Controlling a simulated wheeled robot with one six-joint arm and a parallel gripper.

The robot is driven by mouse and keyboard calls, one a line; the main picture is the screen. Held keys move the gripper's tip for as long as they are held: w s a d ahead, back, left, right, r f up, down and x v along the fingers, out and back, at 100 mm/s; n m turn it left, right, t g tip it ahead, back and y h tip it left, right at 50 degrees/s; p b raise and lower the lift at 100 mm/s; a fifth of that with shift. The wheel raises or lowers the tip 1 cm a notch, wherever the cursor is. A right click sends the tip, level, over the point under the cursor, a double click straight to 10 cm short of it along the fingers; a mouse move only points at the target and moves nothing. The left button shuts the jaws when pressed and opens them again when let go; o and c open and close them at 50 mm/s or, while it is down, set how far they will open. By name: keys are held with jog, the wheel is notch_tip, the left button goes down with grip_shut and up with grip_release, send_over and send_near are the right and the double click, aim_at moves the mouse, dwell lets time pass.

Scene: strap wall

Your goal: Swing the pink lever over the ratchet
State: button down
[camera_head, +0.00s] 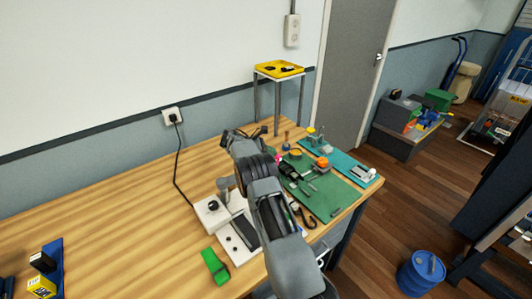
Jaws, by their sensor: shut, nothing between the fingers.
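My arm reaches up from the bottom of the picture over the wooden workbench (110,235). My gripper (240,133) is the dark end of it, small and partly hidden behind my own wrist. It is shut and holds nothing. I cannot make out the ratchet or a strap. My arm covers part of this area.
The green mat (338,198) holds dark tools and a black hook (308,219). An orange round thing (321,162) stands near the teal mat (348,164). White boxes (209,214) and a green block (215,266) lie left of my arm. The bench's left middle is clear.

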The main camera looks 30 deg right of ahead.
aim_at(279, 160)
jog(key=shift+s+d, duration=0.35)
jog(key=shift+d, duration=0.3)
jog(key=shift+s+d, duration=0.35)
jog(key=shift+d, duration=0.25)
jog(key=shift+s+d, duration=0.3)
jog(key=shift+s+d+m+g, duration=0.1)
jog(key=shift+s+m+g, duration=0.05)
jog(key=shift+m+g, duration=0.15)
dwell(0.5)
jog(key=v, duration=1.4)
jog(key=shift+r+b, duration=0.2)
jog(key=shift+b, duration=0.15)
jog(key=shift+s+d, duration=0.1)
jog(key=shift+d, duration=0.05)
